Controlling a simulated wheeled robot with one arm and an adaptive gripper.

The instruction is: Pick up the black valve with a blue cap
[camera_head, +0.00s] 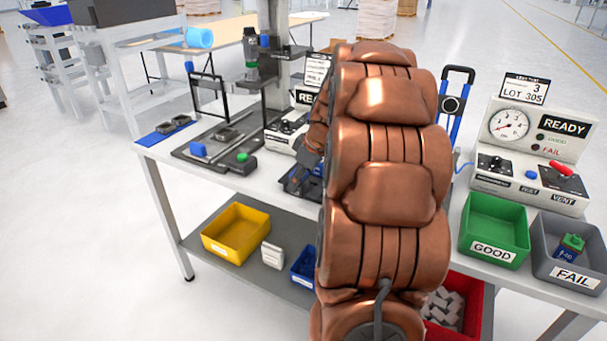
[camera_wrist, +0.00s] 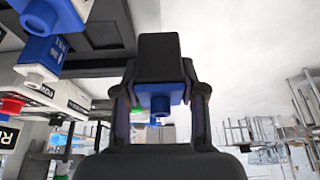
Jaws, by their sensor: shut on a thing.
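In the wrist view, my gripper (camera_wrist: 160,100) is shut on the black valve with a blue cap (camera_wrist: 160,58). The valve's black block sits between the two fingers, and its blue part with a short round stub shows below the block in the picture. In the head view, my copper-coloured arm covers most of the work spot. Only a dark part of my gripper (camera_head: 309,158) shows at the arm's left edge, above a dark tray (camera_head: 292,186). The held valve cannot be made out there.
Blue parts (camera_wrist: 42,52) show at upper left in the wrist view. On the table stand a green GOOD bin (camera_head: 490,252), a grey FAIL bin (camera_head: 552,268) holding a blue-and-green part, and a gauge tester (camera_head: 530,150). A black fixture stand (camera_head: 275,100) rises behind.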

